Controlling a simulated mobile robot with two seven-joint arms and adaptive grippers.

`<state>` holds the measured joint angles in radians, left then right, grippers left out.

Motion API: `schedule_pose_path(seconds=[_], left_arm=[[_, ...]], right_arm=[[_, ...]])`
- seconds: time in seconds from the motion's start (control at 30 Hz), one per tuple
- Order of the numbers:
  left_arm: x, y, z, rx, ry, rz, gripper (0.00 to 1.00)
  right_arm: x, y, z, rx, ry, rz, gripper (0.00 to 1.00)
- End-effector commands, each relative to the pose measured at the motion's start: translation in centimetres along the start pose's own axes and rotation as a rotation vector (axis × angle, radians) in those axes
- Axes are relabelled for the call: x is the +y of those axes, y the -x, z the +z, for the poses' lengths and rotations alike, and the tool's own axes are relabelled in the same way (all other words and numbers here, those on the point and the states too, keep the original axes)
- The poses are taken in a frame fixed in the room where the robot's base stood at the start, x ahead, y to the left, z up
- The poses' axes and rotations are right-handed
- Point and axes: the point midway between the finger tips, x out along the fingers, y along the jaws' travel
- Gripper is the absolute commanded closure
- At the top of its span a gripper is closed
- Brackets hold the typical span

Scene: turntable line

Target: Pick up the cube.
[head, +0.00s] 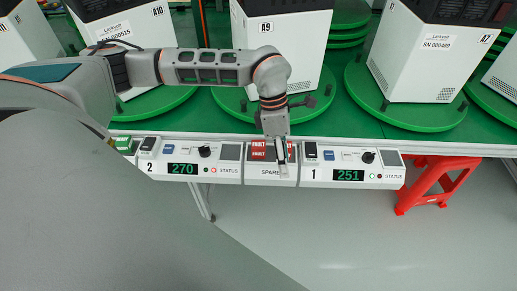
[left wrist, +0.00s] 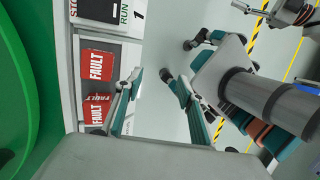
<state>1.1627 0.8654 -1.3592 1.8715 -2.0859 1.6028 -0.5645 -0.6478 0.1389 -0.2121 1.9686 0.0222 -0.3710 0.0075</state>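Red blocks marked FAULT (head: 258,149) lie in the SPARE section of the control panel (head: 272,172). More red shows just right of my gripper. In the left wrist view, red FAULT faces (left wrist: 97,65) show left of the fingers, on the white panel. A small green block (head: 123,144) sits at the panel's left end. I cannot tell which is the cube. My left gripper (head: 282,160) points down over the SPARE section, hiding part of it. In the left wrist view its fingers (left wrist: 158,95) are apart with nothing between them.
Panels with switches and displays reading 270 (head: 183,168) and 251 (head: 348,175) flank the SPARE section. Behind, white boxed units stand on green discs (head: 410,115). A red stool (head: 432,185) stands at the right. The floor in front is clear.

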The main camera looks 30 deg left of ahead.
Motion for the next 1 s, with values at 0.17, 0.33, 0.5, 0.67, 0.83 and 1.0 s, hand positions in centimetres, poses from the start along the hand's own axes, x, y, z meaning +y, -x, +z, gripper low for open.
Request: schedule_pose_path(seconds=[0.17, 0.33, 0.5, 0.67, 0.83, 1.0], left_arm=[[6.1, 4.8, -4.6, 0.145, 0.036, 0.198, 0.61], [7.9, 6.2, -6.3, 0.195, 0.058, 0.261, 0.61], [8.4, 4.6, -6.8, 0.199, 0.058, 0.263, 0.61], [8.6, 3.6, -6.9, 0.197, 0.057, 0.262, 0.61], [8.9, 1.4, -7.4, 0.198, 0.058, 0.261, 0.61], [9.4, -0.6, -7.8, 0.196, 0.058, 0.262, 0.61]], right_arm=[[0.0, 0.0, 0.1, 0.000, 0.000, 0.000, 0.53], [0.0, -0.1, 0.1, -0.001, 0.001, 0.001, 0.53], [0.0, -0.2, 0.3, -0.002, 0.002, 0.001, 0.53], [0.1, -0.2, 0.3, -0.001, 0.004, 0.003, 0.53], [0.2, -0.3, 0.3, 0.000, 0.005, 0.004, 0.53], [0.2, -0.4, 0.6, -0.002, 0.008, 0.005, 0.53]])
